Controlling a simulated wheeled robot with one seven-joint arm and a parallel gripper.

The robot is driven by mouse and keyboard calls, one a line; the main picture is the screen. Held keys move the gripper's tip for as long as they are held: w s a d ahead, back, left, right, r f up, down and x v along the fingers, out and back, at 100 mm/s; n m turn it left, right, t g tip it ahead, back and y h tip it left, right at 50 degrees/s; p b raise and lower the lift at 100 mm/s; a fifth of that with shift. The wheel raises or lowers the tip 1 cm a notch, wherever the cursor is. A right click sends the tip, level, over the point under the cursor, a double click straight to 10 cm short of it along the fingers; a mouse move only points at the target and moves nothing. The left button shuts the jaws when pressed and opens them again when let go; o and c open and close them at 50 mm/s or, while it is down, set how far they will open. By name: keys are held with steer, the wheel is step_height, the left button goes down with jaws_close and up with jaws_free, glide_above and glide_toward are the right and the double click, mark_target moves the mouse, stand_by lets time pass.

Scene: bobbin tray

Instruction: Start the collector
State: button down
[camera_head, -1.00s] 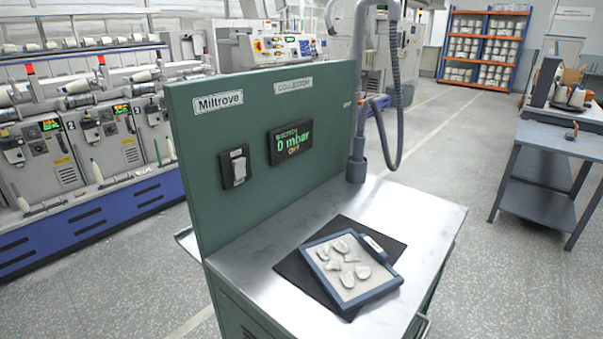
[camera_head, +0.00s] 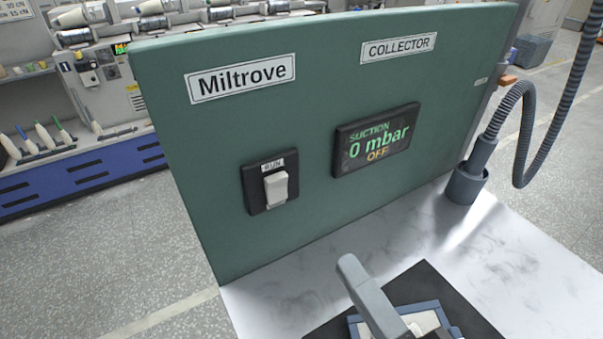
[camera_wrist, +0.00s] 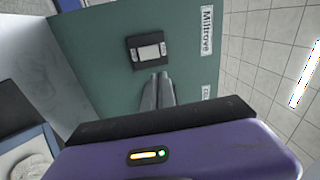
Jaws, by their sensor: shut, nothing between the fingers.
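The collector is a green panel labelled Miltrove and COLLECTOR (camera_head: 240,110). A white rocker switch marked RUN (camera_head: 276,188) sits in a black plate on it; it also shows in the wrist view (camera_wrist: 149,53). The dark display (camera_head: 376,140) reads suction 0 mbar, OFF. My gripper (camera_head: 348,263) is in front of the panel, low and right of the switch, apart from it. In the wrist view the closed fingers (camera_wrist: 160,78) point at the panel just below the switch plate. They are shut and hold nothing.
A tray with a blue rim (camera_head: 445,312) lies on a black mat (camera_head: 430,275) on the pale worktop (camera_head: 530,270), partly hidden by my gripper. A grey hose (camera_head: 525,140) rises from a socket (camera_head: 467,183) at the right. Winding machines (camera_head: 75,170) stand behind at left.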

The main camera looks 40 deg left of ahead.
steer(key=shift+s+a+f+g, duration=0.2)
steer(key=shift+s+f+g, duration=0.05)
steer(key=shift+s+g, duration=0.15)
steer(key=p, duration=0.3)
glide_toward(279, 183)
steer(key=x, duration=0.5)
steer(key=shift+a, duration=0.1)
steer(key=shift+x, duration=0.85)
steer(key=shift+r+p, duration=0.1)
steer(key=shift+p, duration=0.2)
